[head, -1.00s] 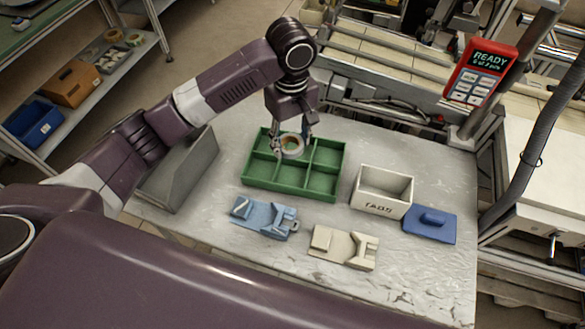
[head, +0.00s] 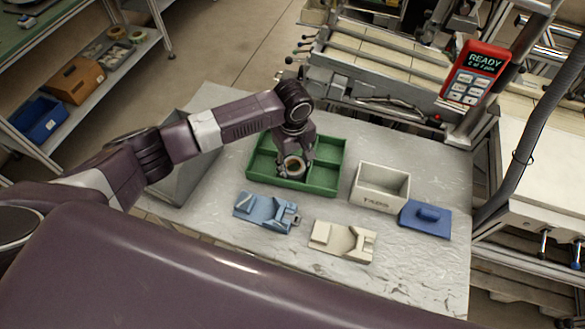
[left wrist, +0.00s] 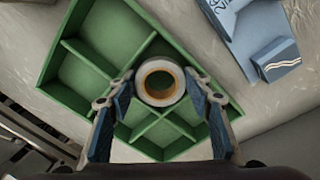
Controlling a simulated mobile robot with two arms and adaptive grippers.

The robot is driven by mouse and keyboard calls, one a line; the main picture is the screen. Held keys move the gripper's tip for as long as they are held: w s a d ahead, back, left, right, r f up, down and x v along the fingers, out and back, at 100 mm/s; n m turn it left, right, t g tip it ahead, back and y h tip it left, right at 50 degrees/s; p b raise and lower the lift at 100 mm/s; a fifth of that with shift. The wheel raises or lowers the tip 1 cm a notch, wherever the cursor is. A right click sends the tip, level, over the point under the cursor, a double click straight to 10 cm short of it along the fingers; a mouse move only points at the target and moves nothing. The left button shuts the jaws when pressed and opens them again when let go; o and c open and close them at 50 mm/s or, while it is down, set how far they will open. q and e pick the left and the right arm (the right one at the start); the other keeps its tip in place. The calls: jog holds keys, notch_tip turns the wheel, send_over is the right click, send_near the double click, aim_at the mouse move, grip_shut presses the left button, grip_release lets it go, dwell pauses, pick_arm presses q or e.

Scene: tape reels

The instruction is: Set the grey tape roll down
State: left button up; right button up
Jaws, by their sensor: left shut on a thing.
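The grey tape roll (head: 293,167), a ring with a tan-orange core, is held by my left gripper (head: 294,163) over the green divided tray (head: 325,190). In the left wrist view, the tape roll (left wrist: 147,95) sits between the two fingers, which are shut on it from both sides. The green tray (left wrist: 60,75) spreads beneath it, and its compartments that show are empty. The roll overlaps the tray's inner dividers in the picture. I cannot tell whether it touches the tray. My right gripper is not in view.
In front of the tray stand a blue fixture (head: 265,211) and a cream fixture (head: 342,241). A grey bin (head: 180,175) stands left. The table's front right is clear.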

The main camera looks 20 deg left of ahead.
aim_at(292, 173)
pick_arm(q)
jog(key=shift+s+a+f, duration=0.2)
jog(key=shift+s+f, duration=0.6)
jog(key=shift+f, duration=0.3)
jog(key=shift+s+f, duration=0.1)
jog(key=shift+f, duration=0.25)
jog(key=c, duration=0.5)
jog(key=shift+o, duration=0.9)
jog(key=shift+d+f+g, duration=0.1)
jog(key=shift+f+g, duration=0.1)
jog(key=shift+g, duration=0.1)
jog(key=o, duration=1.2)
jog(key=shift+w+f, duration=0.2)
jog(key=shift+w, duration=0.2)
jog(key=shift+w+f, duration=0.1)
jog(key=shift+w, duration=0.1)
jog(key=shift+c, duration=0.2)
jog(key=shift+s+r, duration=0.15)
jog(key=shift+r, duration=0.1)
notch_tip(292, 173, up, 14)
jog(key=b, duration=0.1)
jog(key=shift+w+f+b, duration=0.2)
jog(key=shift+w+b, duration=0.1)
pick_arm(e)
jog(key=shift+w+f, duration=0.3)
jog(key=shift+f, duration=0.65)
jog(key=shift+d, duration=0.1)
